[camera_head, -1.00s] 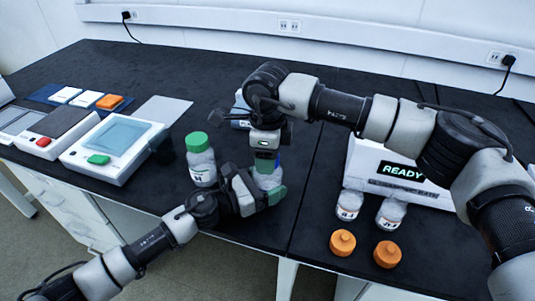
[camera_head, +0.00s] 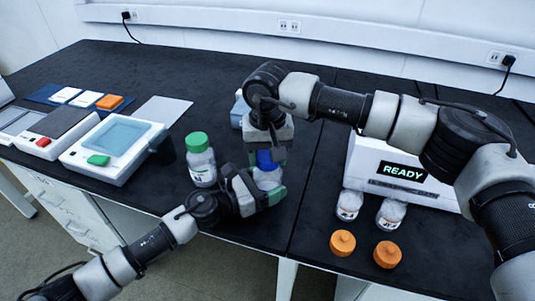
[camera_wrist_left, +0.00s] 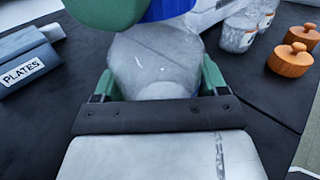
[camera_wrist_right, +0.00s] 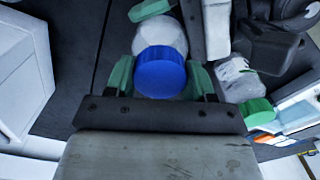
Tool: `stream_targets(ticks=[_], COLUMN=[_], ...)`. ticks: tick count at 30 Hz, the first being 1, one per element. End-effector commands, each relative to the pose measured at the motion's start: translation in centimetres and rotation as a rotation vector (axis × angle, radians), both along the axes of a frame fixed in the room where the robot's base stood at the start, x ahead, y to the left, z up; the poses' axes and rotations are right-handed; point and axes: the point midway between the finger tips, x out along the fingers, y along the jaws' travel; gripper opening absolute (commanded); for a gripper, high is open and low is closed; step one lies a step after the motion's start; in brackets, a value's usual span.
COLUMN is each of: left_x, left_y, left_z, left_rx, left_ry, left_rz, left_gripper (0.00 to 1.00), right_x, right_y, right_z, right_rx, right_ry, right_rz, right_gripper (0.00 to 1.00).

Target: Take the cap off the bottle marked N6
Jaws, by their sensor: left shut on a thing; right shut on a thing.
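A clear bottle (camera_head: 268,178) with a blue cap (camera_head: 266,159) stands near the front edge of the black bench; its label is hidden, so I cannot read N6. My left gripper (camera_wrist_left: 158,84) is shut around the bottle's body, one green finger on each side. My right gripper (camera_wrist_right: 161,82) comes from above and is shut on the blue cap (camera_wrist_right: 160,74), which also shows at the top of the left wrist view (camera_wrist_left: 166,8). The cap sits over the bottle's top; I cannot tell whether it is loose.
A green-capped bottle (camera_head: 201,164) stands close left. Two uncapped bottles (camera_head: 349,205) (camera_head: 391,213) and two orange caps (camera_head: 342,242) (camera_head: 387,254) are at the right, before the READY machine (camera_head: 405,178). A balance-like device (camera_head: 112,147) is left. Front bench between is clear.

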Motion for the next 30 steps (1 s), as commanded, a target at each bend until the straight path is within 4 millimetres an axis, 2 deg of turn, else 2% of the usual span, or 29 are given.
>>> stream_targets(ticks=[16,30], left_x=[-0.1,0.0], left_y=[0.0,0.0], left_z=[-0.1,-0.1], left_rx=[0.0,0.0], left_ry=[0.002,0.002], left_rz=[-0.001,-0.001], left_gripper=[0.07,0.07], right_x=[0.0,0.0], right_y=[0.0,0.0], right_z=[0.1,1.7], right_rx=[0.0,0.0], right_ry=[0.0,-0.001], right_rz=[0.0,0.0], right_gripper=[0.26,0.26])
